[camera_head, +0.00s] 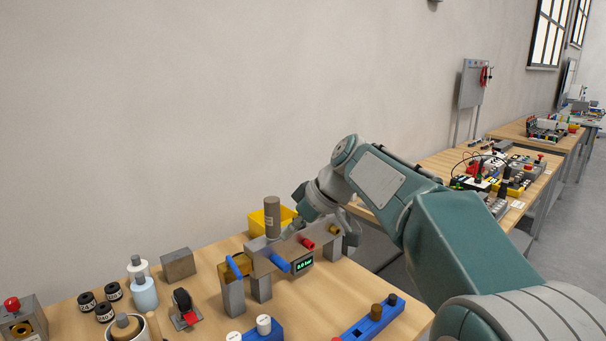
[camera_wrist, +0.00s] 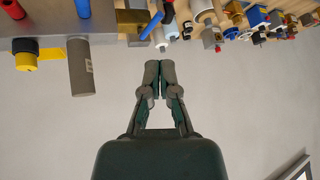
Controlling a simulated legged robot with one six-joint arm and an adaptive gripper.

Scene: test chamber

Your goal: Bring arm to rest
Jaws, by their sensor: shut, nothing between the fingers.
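My green arm reaches in from the right in the head view, bent at the elbow, with its wrist above the back of the near wooden table (camera_head: 205,300). In the wrist view my gripper (camera_wrist: 159,68) is shut and empty, its two fingertips together in front of the bare wall. The fingers are mostly hidden behind other parts in the head view. A grey pipe stand with a brown cylinder (camera_head: 272,217), a blue handle (camera_head: 280,263) and a red knob (camera_head: 307,243) stands close to my wrist. I cannot tell in the head view whether they touch.
A yellow bin (camera_head: 262,222) stands behind the stand. Bottles (camera_head: 144,292), black weights (camera_head: 104,311), a grey block (camera_head: 178,264) and a blue rack (camera_head: 372,318) occupy the near table. More loaded tables (camera_head: 520,135) stand along the wall at right.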

